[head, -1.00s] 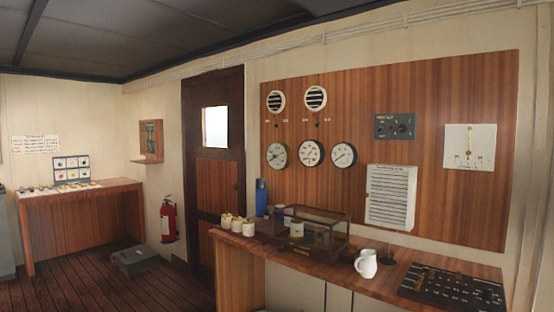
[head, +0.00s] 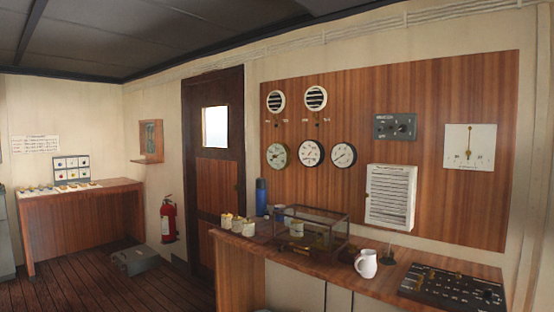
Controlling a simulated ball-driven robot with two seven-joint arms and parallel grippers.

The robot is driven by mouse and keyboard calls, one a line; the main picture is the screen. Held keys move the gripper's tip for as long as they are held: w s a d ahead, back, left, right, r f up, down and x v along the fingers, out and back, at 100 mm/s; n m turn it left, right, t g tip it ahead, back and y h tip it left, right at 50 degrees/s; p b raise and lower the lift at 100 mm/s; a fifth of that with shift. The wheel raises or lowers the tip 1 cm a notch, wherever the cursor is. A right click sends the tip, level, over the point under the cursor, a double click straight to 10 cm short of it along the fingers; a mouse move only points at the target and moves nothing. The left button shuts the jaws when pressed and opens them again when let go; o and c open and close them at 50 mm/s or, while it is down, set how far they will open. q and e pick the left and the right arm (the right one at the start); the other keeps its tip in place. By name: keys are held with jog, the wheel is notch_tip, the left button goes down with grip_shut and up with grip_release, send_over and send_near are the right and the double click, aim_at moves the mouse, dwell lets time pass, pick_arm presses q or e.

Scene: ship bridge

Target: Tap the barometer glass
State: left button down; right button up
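Three round dials hang in a row on the wooden wall panel: a left dial (head: 277,155) with a greenish face, a middle dial (head: 311,153) and a right dial (head: 343,155), both with white faces. Their lettering is too small to read, so I cannot tell for sure which one is the barometer. All three faces are unobstructed. Neither of my grippers is in view.
Below the panel runs a wooden counter (head: 345,274) with a glass case (head: 325,232), white mug (head: 366,264), blue flask (head: 261,197), several small pots and a black switch panel (head: 452,287). A grey box (head: 134,261) lies on the floor near the red extinguisher (head: 168,219).

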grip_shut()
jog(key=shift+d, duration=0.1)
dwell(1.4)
